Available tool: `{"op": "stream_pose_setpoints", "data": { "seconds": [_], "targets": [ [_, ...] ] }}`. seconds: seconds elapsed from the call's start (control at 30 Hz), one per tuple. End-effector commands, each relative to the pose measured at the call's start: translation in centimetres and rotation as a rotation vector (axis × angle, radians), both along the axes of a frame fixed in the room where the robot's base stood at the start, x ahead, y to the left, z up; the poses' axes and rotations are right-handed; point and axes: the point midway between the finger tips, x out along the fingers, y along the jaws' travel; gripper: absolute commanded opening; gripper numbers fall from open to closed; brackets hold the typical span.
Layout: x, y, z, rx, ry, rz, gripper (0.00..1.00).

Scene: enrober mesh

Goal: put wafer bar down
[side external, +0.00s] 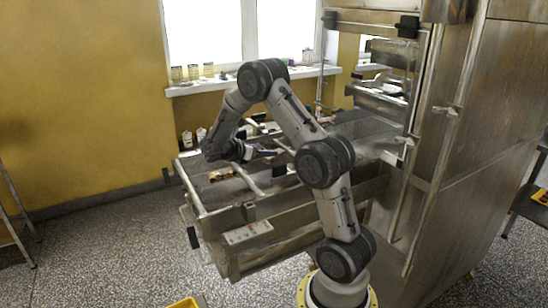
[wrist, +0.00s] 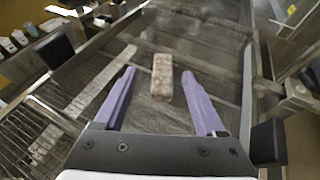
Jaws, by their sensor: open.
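The wafer bar (wrist: 162,77) is a pale brown, speckled block. In the wrist view it lies lengthwise on the grey mesh belt (wrist: 205,40), between and slightly beyond my fingertips. My gripper (wrist: 158,76) is open, with a purple finger on each side of the bar and a visible gap on both sides. In the side view my gripper (side external: 268,154) is low over the machine's belt, pointing right. The bar cannot be made out clearly there. Whether the bar rests fully flat is hard to tell.
Metal rails and crossbars frame the belt. A small brown item (side external: 221,175) lies on the belt's near left part. A steel cabinet (side external: 470,140) stands at the right. White cups (wrist: 20,38) stand beyond the belt's left edge. A control panel (side external: 248,232) is on the machine's front.

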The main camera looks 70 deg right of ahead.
Motion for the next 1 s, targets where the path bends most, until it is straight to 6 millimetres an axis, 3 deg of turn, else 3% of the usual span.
{"op": "stream_pose_setpoints", "data": {
  "seconds": [0.6, 0.9, 1.0],
  "targets": [
    [-2.8, -5.2, -2.5, 0.001, -0.001, -0.001, 0.72],
    [-2.9, -5.6, -2.7, 0.0, -0.002, 0.001, 0.72],
    [-2.9, -5.6, -2.7, 0.0, -0.002, 0.001, 0.55]
  ]
}}
